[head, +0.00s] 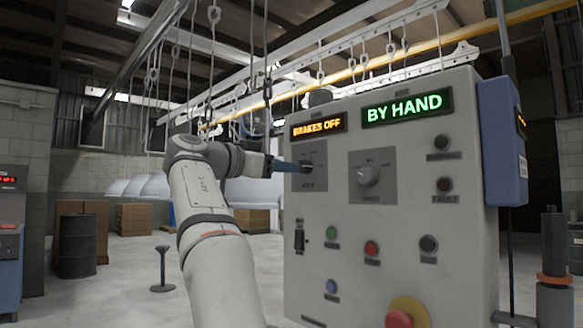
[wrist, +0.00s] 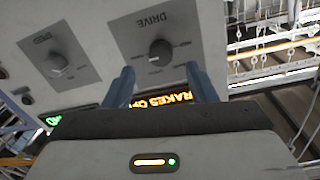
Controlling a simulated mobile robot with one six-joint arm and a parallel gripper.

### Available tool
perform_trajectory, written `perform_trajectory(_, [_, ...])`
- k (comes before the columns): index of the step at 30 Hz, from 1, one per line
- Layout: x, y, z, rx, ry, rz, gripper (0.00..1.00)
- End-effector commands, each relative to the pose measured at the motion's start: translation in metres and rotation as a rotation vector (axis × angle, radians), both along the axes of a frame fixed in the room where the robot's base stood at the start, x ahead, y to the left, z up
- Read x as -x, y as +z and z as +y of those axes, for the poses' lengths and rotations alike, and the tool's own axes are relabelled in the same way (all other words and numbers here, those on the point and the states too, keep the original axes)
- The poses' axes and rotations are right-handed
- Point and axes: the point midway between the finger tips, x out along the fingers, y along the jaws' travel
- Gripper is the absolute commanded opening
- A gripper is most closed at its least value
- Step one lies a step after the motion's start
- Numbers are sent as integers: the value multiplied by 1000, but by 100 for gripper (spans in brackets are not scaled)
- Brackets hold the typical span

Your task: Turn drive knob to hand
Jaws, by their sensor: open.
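The drive knob (wrist: 160,52) is a dark round knob on a grey plate marked DRIVE, upside down in the wrist view. A small pale mark shows on its lower left. In the head view its plate (head: 319,181) is the left one on the pale control panel (head: 410,270), and my finger covers much of the knob. My gripper (wrist: 160,73) is open and empty, its two blue fingers spread to either side of the knob's line; I cannot tell whether they touch it. In the head view my gripper (head: 308,167) points at the panel from the left.
Above the plates, an amber display (head: 319,126) reads BRAKES OFF and a green display (head: 407,107) reads BY HAND. The speed knob (head: 368,175) sits to the right. Several push buttons and a red emergency stop (head: 407,312) lie below.

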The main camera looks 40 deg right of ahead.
Motion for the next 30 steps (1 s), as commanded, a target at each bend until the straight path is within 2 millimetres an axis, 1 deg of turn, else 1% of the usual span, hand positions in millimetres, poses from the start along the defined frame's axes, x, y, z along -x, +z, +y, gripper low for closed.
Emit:
perform_trajectory(1, [0,1,9,0,4,1,51])
perform_trajectory(3, [0,0,18,0,3,1,51])
perform_trajectory(7, [1,1,27,0,2,0,51])
perform_trajectory(24, [1,1,29,-1,2,4,51])
perform_trajectory(27, [-4,2,30,-24,34,52,51])
perform_trajectory(30, [-13,0,35,-82,114,170,51])
